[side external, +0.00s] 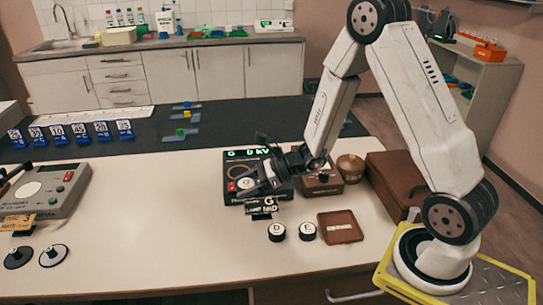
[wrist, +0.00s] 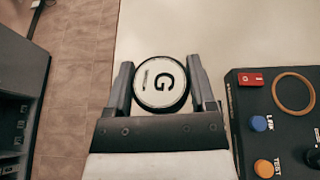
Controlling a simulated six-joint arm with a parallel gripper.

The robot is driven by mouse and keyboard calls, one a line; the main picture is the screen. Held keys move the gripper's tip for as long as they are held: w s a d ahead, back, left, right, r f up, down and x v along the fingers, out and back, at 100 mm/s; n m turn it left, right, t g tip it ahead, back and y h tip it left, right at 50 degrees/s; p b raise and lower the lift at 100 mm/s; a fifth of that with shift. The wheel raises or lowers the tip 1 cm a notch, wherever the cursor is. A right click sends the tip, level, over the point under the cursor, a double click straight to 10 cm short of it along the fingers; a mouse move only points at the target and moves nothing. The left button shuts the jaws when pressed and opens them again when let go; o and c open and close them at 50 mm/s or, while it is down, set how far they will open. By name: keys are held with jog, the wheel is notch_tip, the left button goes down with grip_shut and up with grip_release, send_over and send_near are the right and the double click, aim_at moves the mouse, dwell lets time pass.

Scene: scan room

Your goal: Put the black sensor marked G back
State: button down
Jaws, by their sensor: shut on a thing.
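The sensor marked G (wrist: 160,84) is a round piece with a white top and dark rim. My gripper (wrist: 158,80) is shut on it, one finger at each side. The device also shows at the right of the wrist view (wrist: 240,140), beside the sensor, with a ring outline and knobs.
Sensors D (side external: 277,231) and E (side external: 308,231) stand near a brown tray (side external: 341,237). A wooden box (side external: 322,184), a bowl (side external: 350,167) and a brown case (side external: 388,172) are to the right. A grey device (side external: 60,192) is at left. The white table between is clear.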

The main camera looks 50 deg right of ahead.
jog(key=s+a+f+n+g+y, duration=0.1)
jog(key=s+a+f+n+g, duration=0.1)
jog(key=s+a+n+g, duration=0.55)
jog(key=s+a+f+n+g, duration=0.2)
jog(key=s+a+n+g, duration=0.2)
jog(key=s+n+g, duration=0.5)
jog(key=s+d+n+g+h, duration=0.6)
jog(key=s+n+h, duration=0.4)
jog(key=n+h, duration=0.15)
jog(key=w+d+n+t+h, duration=0.5)
jog(key=d+n+t+h, duration=0.3)
jog(key=n+h, duration=0.4)
jog(key=w+a+f+n+t, duration=0.1)
jog(key=w+f+n+t, duration=0.1)
jog(key=w, duration=0.4)
jog(key=w+a+f+n+t, duration=0.1)
jog(key=w+f+n+t, duration=0.1)
jog(key=w, duration=0.5)
jog(key=w+a+f+n+t, duration=0.1)
jog(key=w+f+n+t, duration=0.1)
jog(key=w, duration=0.4)
jog(key=shift+w+a+f+n+t+h, duration=0.1)
jog(key=shift+w+f+n+t+h, duration=0.1)
jog(key=shift+f+t, duration=0.25)
jog(key=shift+w+f+n+t+h, duration=0.1)
jog(key=shift+f+n+t+h, duration=0.1)
jog(key=shift+t, duration=0.3)
jog(key=shift+w+f, duration=0.35)
jog(key=shift+f, duration=0.1)
